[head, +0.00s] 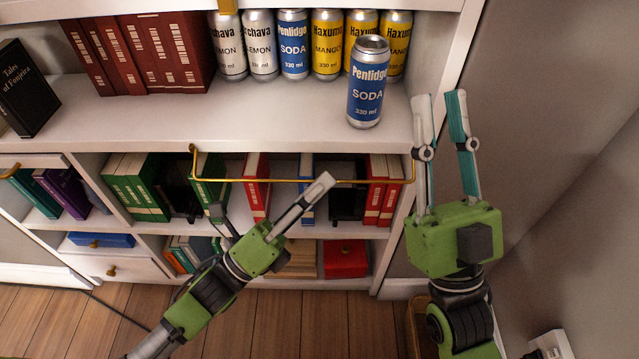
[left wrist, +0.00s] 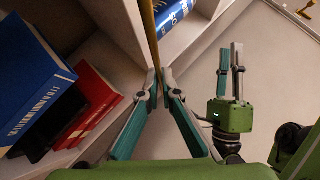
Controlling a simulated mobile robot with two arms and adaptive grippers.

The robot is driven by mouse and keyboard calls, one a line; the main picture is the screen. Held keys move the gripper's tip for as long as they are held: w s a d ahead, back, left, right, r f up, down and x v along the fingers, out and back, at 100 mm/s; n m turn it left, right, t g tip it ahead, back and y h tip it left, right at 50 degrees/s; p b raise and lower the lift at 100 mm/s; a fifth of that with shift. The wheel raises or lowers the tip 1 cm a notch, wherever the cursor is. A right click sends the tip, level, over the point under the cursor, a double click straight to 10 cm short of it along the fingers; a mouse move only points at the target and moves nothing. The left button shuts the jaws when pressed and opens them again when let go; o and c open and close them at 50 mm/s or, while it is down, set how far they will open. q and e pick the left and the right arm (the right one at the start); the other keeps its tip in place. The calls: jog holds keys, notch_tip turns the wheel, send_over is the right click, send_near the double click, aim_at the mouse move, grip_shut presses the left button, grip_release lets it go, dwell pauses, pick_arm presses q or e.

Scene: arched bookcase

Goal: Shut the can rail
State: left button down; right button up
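The can rail (head: 258,180) is a thin brass U-shaped bar. It hangs below the front edge of the can shelf (head: 270,130), its two ends turned up towards that edge. My left gripper (head: 328,179) is at the bar, right of its middle. In the left wrist view its fingertips (left wrist: 162,74) come together at the brass bar (left wrist: 150,30) and look shut on it. My right gripper (head: 438,94) is open and empty, pointing up beside the shelf's right end. It also shows in the left wrist view (left wrist: 230,45).
A blue soda can (head: 367,85) stands alone near the shelf's front right; a row of cans (head: 327,48) is behind it. Red books (head: 150,50) stand at left. Books (head: 135,185) fill parts of the shelf below. The wall (head: 560,130) is close at right.

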pick_arm(q)
jog(key=c, duration=2.3)
grip_release()
